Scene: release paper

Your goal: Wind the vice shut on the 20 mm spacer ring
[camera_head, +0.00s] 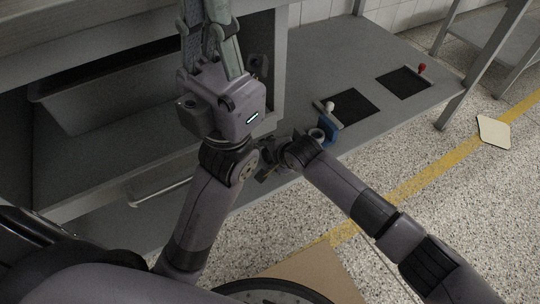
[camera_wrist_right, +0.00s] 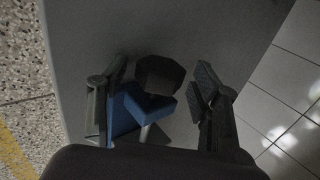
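The blue vice (camera_head: 328,126) stands on the grey bench, with a white knob (camera_head: 330,106) above it. In the right wrist view its blue body (camera_wrist_right: 125,112) sits close to the left finger, and a dark faceted block (camera_wrist_right: 160,75) lies beyond it. My right gripper (camera_head: 268,158) is beside the vice, partly hidden by its own wrist. In the right wrist view (camera_wrist_right: 160,88) its fingers are apart, with a gap by the right finger. I cannot make out the spacer ring for sure. My left gripper (camera_head: 209,35) points away, far left of the vice; its tips are cut off.
Dark square pads (camera_head: 404,82) lie on the bench (camera_head: 320,60), one with a red knob (camera_head: 421,68). A grey bin (camera_head: 105,92) sits in the cabinet at left.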

